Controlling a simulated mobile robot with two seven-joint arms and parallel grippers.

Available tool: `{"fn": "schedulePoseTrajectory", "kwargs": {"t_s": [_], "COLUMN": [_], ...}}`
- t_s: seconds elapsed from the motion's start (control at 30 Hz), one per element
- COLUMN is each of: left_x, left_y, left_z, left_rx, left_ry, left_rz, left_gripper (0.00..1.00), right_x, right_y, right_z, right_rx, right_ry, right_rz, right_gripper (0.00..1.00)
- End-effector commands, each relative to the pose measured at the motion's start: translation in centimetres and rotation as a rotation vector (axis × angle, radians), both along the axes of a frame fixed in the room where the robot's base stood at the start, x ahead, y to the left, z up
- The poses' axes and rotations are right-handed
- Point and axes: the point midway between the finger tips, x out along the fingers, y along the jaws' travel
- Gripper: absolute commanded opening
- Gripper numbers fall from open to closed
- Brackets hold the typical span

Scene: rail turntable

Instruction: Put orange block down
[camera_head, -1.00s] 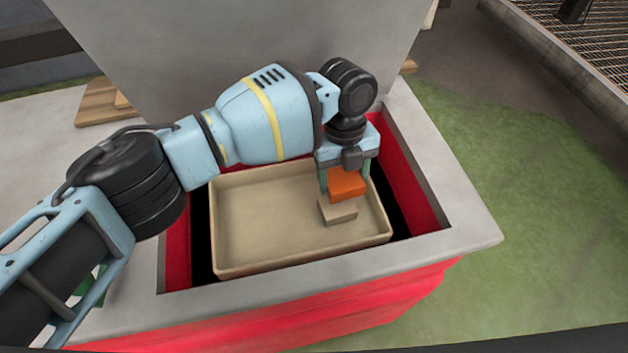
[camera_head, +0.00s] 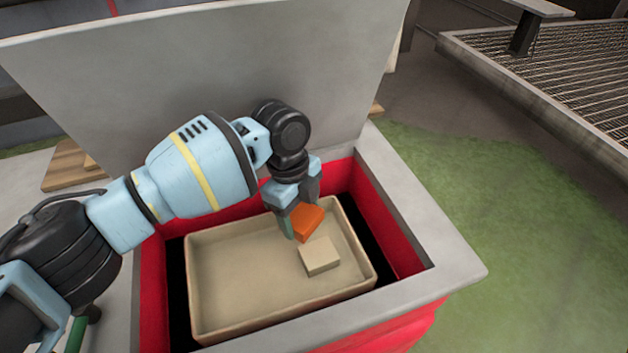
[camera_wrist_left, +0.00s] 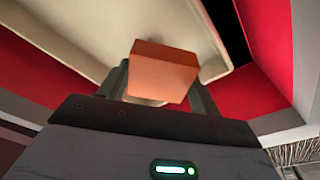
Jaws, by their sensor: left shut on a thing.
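The orange block (camera_head: 309,223) is held between the fingers of my left gripper (camera_head: 300,222), which is shut on it. It hangs tilted over the right part of a beige tray (camera_head: 232,324). In the left wrist view, the orange block (camera_wrist_left: 163,72) sits between the two fingers, with the tray behind it. A beige block (camera_head: 320,257) lies in the tray, just below and in front of the orange block. Whether the two blocks touch is hard to tell. My right gripper does not show.
The tray sits inside a red-lined box (camera_head: 392,225) with a wide grey rim (camera_head: 440,235). A grey lid (camera_head: 215,70) stands raised behind. The left and front parts of the tray are empty. A wooden board (camera_head: 62,168) lies at the left.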

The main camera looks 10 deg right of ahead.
Motion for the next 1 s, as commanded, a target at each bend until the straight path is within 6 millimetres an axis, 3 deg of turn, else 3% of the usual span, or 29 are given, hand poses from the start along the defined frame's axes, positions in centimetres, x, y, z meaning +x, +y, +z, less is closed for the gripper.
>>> {"fn": "schedulePoseTrajectory", "kwargs": {"t_s": [0.47, 1.0], "left_x": [-0.6, -5.3], "left_y": [9.5, 19.9], "left_z": [2.7, 6.1], "left_rx": [-0.001, -0.001], "left_ry": [-0.002, -0.003], "left_rz": [0.815, 1.779], "left_gripper": [0.39, 0.39], "right_x": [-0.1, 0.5], "right_y": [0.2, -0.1], "right_z": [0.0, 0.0], "right_rx": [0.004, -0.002], "right_ry": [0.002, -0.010], "right_rz": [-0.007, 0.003], "right_gripper": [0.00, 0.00]}}
